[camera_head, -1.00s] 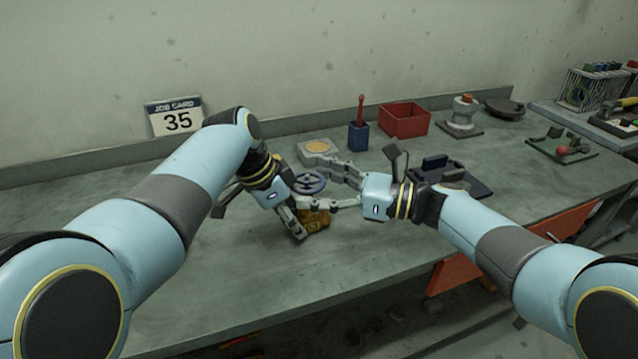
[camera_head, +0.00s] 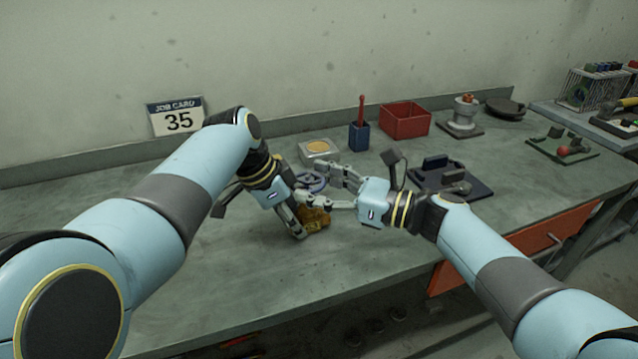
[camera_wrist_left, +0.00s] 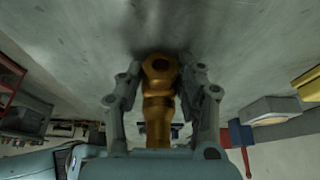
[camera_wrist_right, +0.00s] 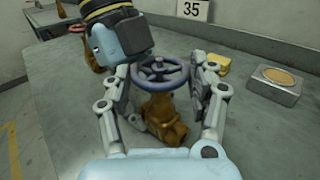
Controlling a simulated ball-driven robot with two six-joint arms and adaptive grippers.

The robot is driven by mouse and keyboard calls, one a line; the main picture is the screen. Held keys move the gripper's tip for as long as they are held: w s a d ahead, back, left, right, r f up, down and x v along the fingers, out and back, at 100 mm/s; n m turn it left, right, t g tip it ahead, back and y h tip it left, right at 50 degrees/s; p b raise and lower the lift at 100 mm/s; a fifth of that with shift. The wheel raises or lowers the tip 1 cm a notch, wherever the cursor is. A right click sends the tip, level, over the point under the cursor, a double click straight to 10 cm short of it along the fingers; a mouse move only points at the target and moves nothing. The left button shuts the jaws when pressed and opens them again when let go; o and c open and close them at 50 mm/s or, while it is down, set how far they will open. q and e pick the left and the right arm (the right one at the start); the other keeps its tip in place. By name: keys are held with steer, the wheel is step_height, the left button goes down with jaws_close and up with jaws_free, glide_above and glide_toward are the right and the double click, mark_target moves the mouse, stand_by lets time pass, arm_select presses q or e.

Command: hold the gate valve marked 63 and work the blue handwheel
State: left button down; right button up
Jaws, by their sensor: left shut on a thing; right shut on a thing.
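The brass gate valve (camera_head: 318,219) stands on the bench in the head view, partly hidden by my grippers. No number is readable on it. Its blue handwheel (camera_wrist_right: 160,70) is on top in the right wrist view. My left gripper (camera_head: 300,212) is shut on the brass body, which also shows between its fingers in the left wrist view (camera_wrist_left: 158,92). My right gripper (camera_head: 318,185) is shut on the handwheel, with one finger on each side of the rim in the right wrist view.
Behind the valve are a grey block with a yellow disc (camera_head: 319,149), a blue holder (camera_head: 358,137) and a red bin (camera_head: 405,121). A dark fixture (camera_head: 455,180) stands right. The bench front is clear.

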stand_by(0.3)
steer(key=o, duration=1.2)
steer(key=shift+s+d, duration=0.1)
steer(key=shift+d, duration=0.05)
steer(key=v, duration=1.1)
steer(key=shift+s+d, duration=0.2)
steer(key=shift+d, duration=0.15)
